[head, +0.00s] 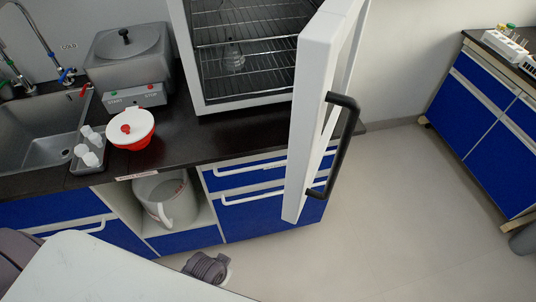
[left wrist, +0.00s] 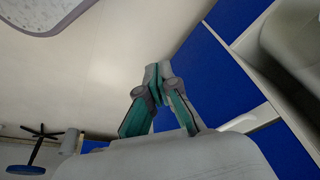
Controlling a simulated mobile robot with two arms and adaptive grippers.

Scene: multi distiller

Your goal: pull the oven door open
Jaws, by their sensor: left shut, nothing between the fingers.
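The oven (head: 243,50) stands on the black counter, with wire racks and a glass flask inside. Its white door (head: 303,130) is swung wide open and juts out past the counter's front edge. The black bar handle (head: 345,140) is on the door's right face, and no gripper touches it. My left gripper (left wrist: 156,74) shows in the left wrist view, shut and empty, low down near blue cabinet fronts. The oven door is not visible in that view. My right gripper is in neither view.
A grey bath (head: 130,60), a red and white bowl (head: 131,129) and a sink (head: 40,130) are left of the oven. A grey jug (head: 165,198) sits in the open shelf below. The floor (head: 400,210) right of the door is clear.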

